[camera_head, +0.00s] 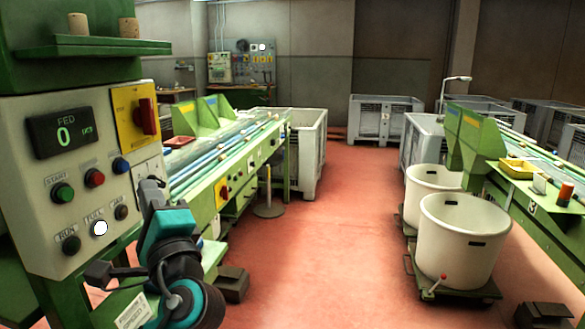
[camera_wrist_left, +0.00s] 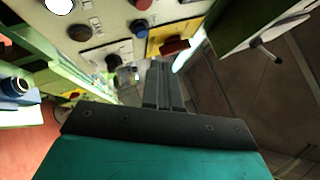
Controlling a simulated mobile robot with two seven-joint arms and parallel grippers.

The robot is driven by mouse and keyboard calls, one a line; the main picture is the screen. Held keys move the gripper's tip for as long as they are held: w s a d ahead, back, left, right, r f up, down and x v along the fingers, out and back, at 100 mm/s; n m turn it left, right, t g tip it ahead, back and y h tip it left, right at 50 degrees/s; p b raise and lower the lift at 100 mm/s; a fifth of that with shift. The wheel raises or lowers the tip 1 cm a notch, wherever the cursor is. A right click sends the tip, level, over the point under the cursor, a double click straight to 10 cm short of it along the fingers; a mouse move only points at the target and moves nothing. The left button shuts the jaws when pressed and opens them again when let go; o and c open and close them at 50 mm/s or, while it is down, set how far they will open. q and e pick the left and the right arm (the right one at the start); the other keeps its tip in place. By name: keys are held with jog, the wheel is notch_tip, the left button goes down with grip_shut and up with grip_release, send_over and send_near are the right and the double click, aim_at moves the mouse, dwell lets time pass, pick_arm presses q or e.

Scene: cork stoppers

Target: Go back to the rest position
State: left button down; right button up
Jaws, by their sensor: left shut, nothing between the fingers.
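My left gripper (camera_head: 151,185) is shut and empty, raised in front of the right edge of the control panel (camera_head: 50,245), below the yellow plate with the red switch (camera_head: 146,117). In the left wrist view its closed fingers (camera_wrist_left: 159,68) point toward the panel's buttons and the red switch (camera_wrist_left: 174,46). I cannot tell whether the fingertips touch the panel. My teal and black left wrist hangs below the gripper in the head view. My right gripper is not in view.
The panel has a display (camera_head: 62,131) reading 0, a green button (camera_head: 62,193) and a lit white lamp (camera_head: 99,228). Two corks stand on the ledge (camera_head: 105,43) above. A green conveyor (camera_head: 232,160) runs behind my arm. White tubs (camera_head: 462,240) stand right; the red floor between is clear.

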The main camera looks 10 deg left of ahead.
pick_arm(q)
jog(key=s+d+f+g+h, duration=0.1)
jog(key=d+f+h, duration=0.35)
jog(key=f, duration=0.95)
jog(key=s+d+f+g+h, duration=0.1)
jog(key=d+f+h, duration=0.1)
jog(key=f+h, duration=0.9)
jog(key=s+d+f+n+g+h, duration=0.2)
jog(key=s+f+n, duration=0.8)
jog(key=s+f, duration=0.5)
jog(key=shift+d+f+g, duration=0.7)
jog(key=shift+d+f, duration=0.15)
jog(key=shift+f, duration=0.1)
jog(key=shift+s, duration=0.1)
